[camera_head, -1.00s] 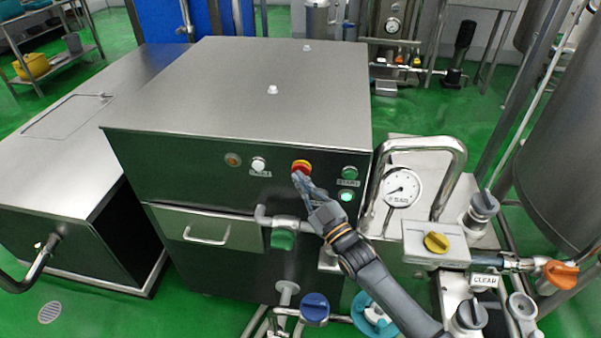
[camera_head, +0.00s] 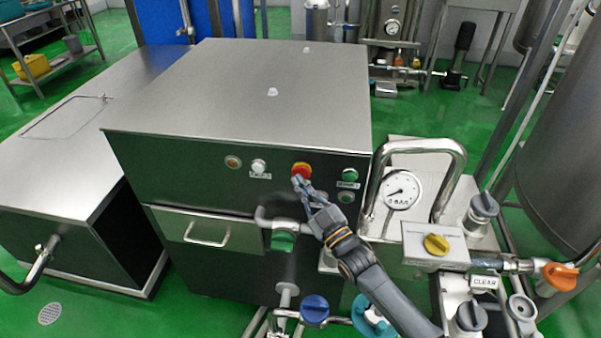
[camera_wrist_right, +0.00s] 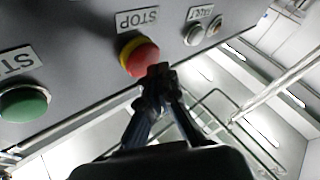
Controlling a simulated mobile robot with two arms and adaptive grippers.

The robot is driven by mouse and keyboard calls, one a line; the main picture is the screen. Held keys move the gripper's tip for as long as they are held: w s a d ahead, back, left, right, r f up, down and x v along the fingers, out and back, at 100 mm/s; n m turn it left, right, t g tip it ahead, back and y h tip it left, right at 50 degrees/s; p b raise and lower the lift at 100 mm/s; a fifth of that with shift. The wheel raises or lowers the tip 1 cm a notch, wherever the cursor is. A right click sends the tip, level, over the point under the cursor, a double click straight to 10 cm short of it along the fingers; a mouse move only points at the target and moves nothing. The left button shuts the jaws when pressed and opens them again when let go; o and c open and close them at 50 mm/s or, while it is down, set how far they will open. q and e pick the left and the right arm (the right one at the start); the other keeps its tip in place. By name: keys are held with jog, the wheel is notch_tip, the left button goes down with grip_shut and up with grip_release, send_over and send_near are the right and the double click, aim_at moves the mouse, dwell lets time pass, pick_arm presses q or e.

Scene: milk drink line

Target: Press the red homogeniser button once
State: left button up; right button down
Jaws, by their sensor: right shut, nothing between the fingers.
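The red homogeniser button (camera_head: 301,169), with a yellow collar, sits on the dark front panel of a steel cabinet (camera_head: 240,90). In the right wrist view the red button (camera_wrist_right: 139,57) shows beside an upside-down STOP label. My right gripper (camera_head: 299,184) is shut and empty, its fingertips at the lower edge of the button. In the wrist view its fingertips (camera_wrist_right: 159,72) overlap the button's edge; I cannot tell whether they touch it. My left gripper is not in view.
A green START button (camera_head: 350,174) is right of the red one; a white button (camera_head: 258,165) and an amber lamp (camera_head: 233,161) are left. A pressure gauge (camera_head: 402,190), a curved pipe and valves crowd the right side.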

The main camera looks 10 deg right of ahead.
jog(key=shift+s, duration=0.35)
jog(key=shift+a, duration=0.1)
jog(key=s+p, duration=0.1)
jog(key=s, duration=0.1)
jog(key=s+a+p, duration=0.1)
jog(key=s, duration=0.1)
jog(key=shift+s+a+p, duration=0.1)
jog(key=shift+s+p, duration=0.3)
dwell(0.6)
